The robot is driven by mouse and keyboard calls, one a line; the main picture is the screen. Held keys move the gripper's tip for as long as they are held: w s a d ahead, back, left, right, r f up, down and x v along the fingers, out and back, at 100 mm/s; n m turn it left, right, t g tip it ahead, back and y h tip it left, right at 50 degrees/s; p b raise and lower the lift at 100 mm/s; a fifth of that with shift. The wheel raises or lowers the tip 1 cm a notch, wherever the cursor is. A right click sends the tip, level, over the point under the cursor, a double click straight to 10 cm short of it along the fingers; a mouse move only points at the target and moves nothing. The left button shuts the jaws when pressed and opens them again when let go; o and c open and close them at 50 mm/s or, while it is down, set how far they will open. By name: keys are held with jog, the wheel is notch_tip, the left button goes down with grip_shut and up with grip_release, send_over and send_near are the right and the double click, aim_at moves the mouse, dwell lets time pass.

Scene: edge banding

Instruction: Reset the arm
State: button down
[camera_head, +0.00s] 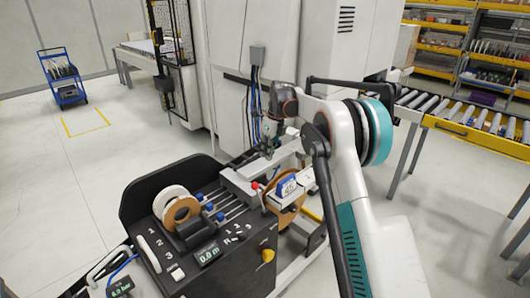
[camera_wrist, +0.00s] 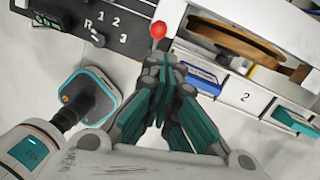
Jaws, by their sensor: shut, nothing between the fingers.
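My gripper (camera_wrist: 158,70) is shut and empty in the wrist view, its grey and teal fingers together near a red knob (camera_wrist: 158,30). In the head view my arm reaches from the lower right over the edge banding machine (camera_head: 240,270), and the gripper (camera_head: 268,152) is small, partly hidden there. The red knob also shows in the head view (camera_head: 255,185). A brown roll (camera_wrist: 235,40) sits beside the gripper in the wrist view and also shows in the head view (camera_head: 290,200).
White and brown rolls (camera_head: 170,200) lie on the machine's black panel. A roller conveyor (camera_head: 460,120) stands at the right and a blue cart (camera_head: 62,80) at the far left. The floor (camera_head: 60,190) at left is largely clear.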

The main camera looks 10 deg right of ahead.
jog(key=s+a+r+n+t+h+b, duration=0.1)
jog(key=s+r+n+t+b, duration=0.1)
jog(key=s+r+n, duration=0.7)
jog(key=s+a+r+n+t+b, duration=0.1)
jog(key=s+r+n, duration=0.45)
jog(key=s, duration=0.75)
jog(key=s+f+n+t+b, duration=0.1)
jog(key=s+f+n, duration=0.2)
jog(key=s, duration=0.6)
jog(key=s+f+n+t+b, duration=0.1)
jog(key=s+f+n, duration=0.3)
jog(key=s, duration=0.5)
jog(key=s+f+n+t+h+b, duration=0.1)
jog(key=s+f+n, duration=0.2)
jog(key=s+n, duration=0.3)
jog(key=s, duration=0.3)
jog(key=shift+f+n, duration=0.25)
jog(key=shift+n, duration=0.1)
